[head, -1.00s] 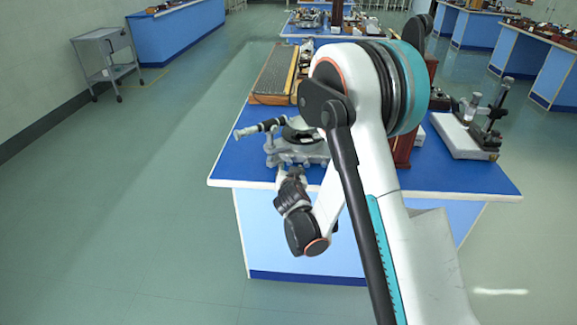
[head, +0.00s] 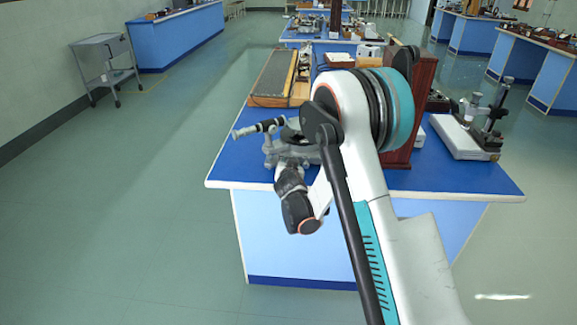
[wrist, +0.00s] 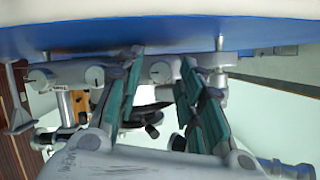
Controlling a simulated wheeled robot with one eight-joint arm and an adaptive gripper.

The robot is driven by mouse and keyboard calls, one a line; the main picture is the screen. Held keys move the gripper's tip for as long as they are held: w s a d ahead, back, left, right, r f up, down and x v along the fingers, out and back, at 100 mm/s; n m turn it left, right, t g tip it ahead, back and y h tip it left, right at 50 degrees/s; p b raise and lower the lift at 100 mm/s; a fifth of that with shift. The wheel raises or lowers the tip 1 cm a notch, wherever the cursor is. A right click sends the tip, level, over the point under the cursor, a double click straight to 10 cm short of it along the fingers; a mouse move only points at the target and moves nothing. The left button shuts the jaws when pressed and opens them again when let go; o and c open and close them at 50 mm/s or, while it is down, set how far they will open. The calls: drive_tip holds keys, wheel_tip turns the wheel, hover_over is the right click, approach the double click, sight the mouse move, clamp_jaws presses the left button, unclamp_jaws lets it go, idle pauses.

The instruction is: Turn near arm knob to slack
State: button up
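The grey spectrometer (head: 290,150) stands near the front left corner of the blue-topped bench, with its dark-banded arm tube (head: 258,128) pointing left. In the wrist view the bench edge is at the top and the spectrometer base (wrist: 65,70) shows close up. Several small grey knobs with dark marks show there, one at the left (wrist: 38,78) and one between my fingers (wrist: 160,72). I cannot tell which is the near arm knob. My gripper (wrist: 161,62) is open, its teal-padded fingers apart either side of that knob; contact is unclear. My wrist hides the fingers in the head view.
A grooved wooden board (head: 274,74) lies behind the spectrometer. A dark wooden upright (head: 420,95) stands behind my arm. A microscope-like instrument (head: 470,135) sits at the bench's right. A grey trolley (head: 105,62) stands far left. Floor left of the bench is clear.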

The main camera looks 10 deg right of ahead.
clamp_jaws()
drive_tip(key=n+h, duration=0.2)
drive_tip(key=n, duration=0.1)
drive_tip(key=shift+w+a+g, duration=0.1)
drive_tip(key=shift+a+g, duration=0.2)
drive_tip(key=shift+g, duration=0.1)
drive_tip(key=shift+a+n+h, duration=0.1)
drive_tip(key=shift+n+h, duration=0.8)
drive_tip(key=shift+n, duration=0.3)
drive_tip(key=n+h, duration=0.2)
drive_tip(key=n, duration=0.1)
drive_tip(key=shift+w+a+f, duration=0.1)
drive_tip(key=shift+a+f, duration=0.1)
drive_tip(key=n+h, duration=0.2)
drive_tip(key=n, duration=0.2)
drive_tip(key=shift+f, duration=0.2)
drive_tip(key=shift+n, duration=0.3)
